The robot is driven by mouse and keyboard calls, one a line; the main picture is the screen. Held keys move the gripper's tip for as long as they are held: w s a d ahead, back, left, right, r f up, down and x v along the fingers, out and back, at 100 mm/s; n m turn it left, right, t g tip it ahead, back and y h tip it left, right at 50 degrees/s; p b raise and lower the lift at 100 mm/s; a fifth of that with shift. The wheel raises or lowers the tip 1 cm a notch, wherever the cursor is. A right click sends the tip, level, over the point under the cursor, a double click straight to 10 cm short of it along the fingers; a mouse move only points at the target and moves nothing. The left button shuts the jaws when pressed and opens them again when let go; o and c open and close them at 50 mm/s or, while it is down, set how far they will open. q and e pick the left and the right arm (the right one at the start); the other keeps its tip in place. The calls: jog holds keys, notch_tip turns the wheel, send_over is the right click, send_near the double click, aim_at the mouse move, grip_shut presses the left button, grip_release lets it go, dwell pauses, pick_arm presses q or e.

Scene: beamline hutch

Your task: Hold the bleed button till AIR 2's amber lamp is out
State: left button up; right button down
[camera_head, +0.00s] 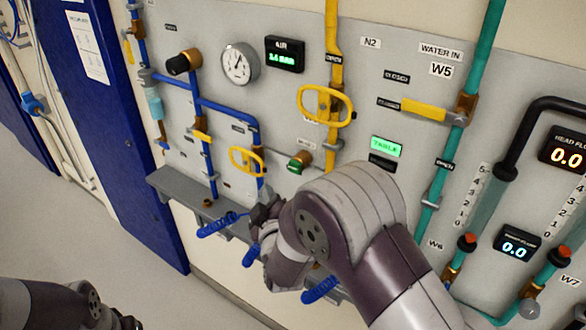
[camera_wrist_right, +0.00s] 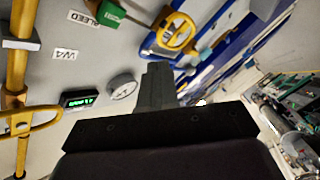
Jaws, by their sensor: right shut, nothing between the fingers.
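The bleed button is a small green fitting with a brass end (camera_head: 300,162) on the grey panel. It shows at the top of the right wrist view (camera_wrist_right: 109,12), beside a BLEED label. My right gripper (camera_head: 264,212) is below and left of it in the head view, partly hidden by my own wrist. Its fingers (camera_wrist_right: 158,82) are shut and empty, apart from the button. The AIR display (camera_head: 285,54) is lit green, next to a round gauge (camera_head: 239,63). I cannot make out an amber lamp for AIR 2. My left gripper (camera_head: 128,322) barely shows at the bottom left; its jaws are unclear.
Yellow-handled valves (camera_head: 326,104) and (camera_head: 247,160) stand out from the panel near the button. A grey ledge (camera_head: 180,186) and blue hose fittings (camera_head: 220,224) lie close to my right gripper. Teal pipes (camera_head: 462,120) run at the right. Floor at left is clear.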

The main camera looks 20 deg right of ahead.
aim_at(295, 167)
jog(key=w+d, duration=0.4)
jog(key=d, duration=0.1)
jog(key=shift+w+d+b, duration=0.15)
jog(key=shift+d+b, duration=0.15)
jog(key=shift+b, duration=0.15)
dwell(1.7)
jog(key=shift+w+d, duration=0.25)
jog(key=shift+d, duration=0.1)
jog(key=shift+w+d+b, duration=0.35)
jog(key=shift+d+b, duration=0.1)
dwell(2.0)
jog(key=shift+s+a, duration=0.1)
dwell(1.7)
jog(key=shift+s+a, duration=0.55)
jog(key=shift+a, duration=0.1)
jog(key=shift+a, duration=0.1)
